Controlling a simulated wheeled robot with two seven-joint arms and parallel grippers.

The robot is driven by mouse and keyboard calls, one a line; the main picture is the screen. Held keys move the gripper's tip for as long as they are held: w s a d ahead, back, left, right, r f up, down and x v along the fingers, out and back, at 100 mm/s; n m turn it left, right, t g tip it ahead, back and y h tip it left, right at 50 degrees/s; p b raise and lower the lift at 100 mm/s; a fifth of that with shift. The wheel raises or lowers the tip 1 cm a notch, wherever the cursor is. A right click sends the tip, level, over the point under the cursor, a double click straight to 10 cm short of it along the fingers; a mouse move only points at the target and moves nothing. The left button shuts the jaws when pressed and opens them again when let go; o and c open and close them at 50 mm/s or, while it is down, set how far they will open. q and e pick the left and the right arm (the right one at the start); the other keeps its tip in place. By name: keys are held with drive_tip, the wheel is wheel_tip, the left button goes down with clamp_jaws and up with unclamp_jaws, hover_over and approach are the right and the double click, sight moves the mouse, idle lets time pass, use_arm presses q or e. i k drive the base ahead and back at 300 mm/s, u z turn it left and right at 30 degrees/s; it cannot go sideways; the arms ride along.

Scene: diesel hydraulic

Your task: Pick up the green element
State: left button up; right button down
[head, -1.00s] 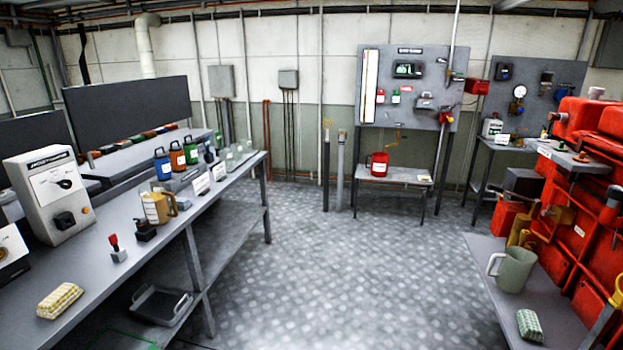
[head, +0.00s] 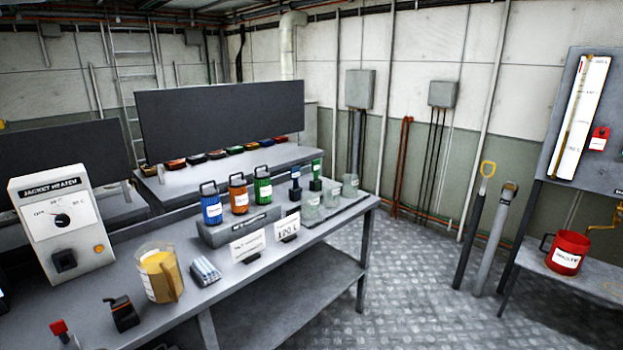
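The green element (head: 262,187) is a green cylinder with a white label and a dark loop handle. It stands upright at the right end of a row on a grey block (head: 215,236) on the workbench. An orange element (head: 238,194) stands beside it, and a blue element (head: 211,206) is at the left end of the row. All three have loop handles on top. Neither of my grippers shows in the head view.
White label cards (head: 247,247) stand in front of the block. Glass jars (head: 331,195) and small bottles are to its right. Patterned floor (head: 410,290) is clear right of the bench.

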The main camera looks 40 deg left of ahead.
sight(262, 186)
drive_tip(key=i, duration=3)
drive_tip(key=u, duration=2.15)
